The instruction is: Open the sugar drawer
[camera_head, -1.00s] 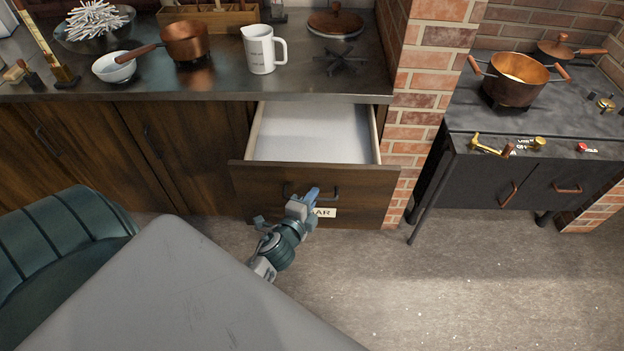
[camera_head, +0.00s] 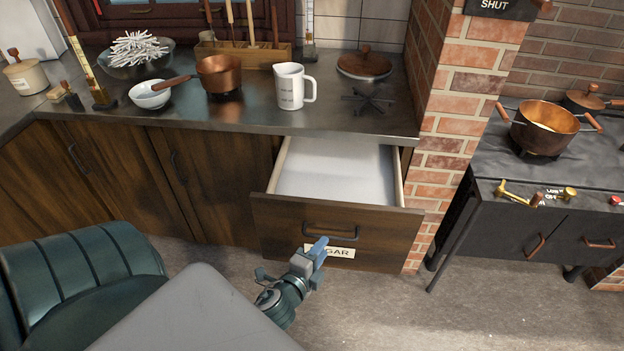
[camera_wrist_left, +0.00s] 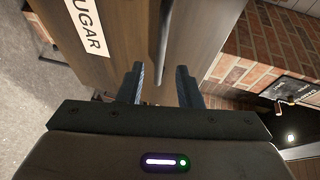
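The sugar drawer (camera_head: 285,220) stands pulled out below the counter, with its pale, empty-looking inside showing. Its dark bar handle (camera_head: 332,233) is on the front, above a white label (camera_head: 340,252) partly covered by my gripper. My left gripper (camera_head: 317,250) is in front of the drawer, just below and in front of the handle in the picture. In the left wrist view its two blue fingers (camera_wrist_left: 162,82) are apart with nothing between them. The handle (camera_wrist_left: 164,40) lies beyond the fingertips, and the label (camera_wrist_left: 86,28) is at upper left. My right gripper is not in view.
A green padded chair (camera_head: 80,270) is at lower left. A brick pillar (camera_head: 440,170) stands right of the drawer, then a stove (camera_head: 490,235) with a copper pot (camera_head: 543,128). The counter (camera_head: 225,113) carries a mug, pan and bowl. Floor (camera_head: 400,315) is clear at lower right.

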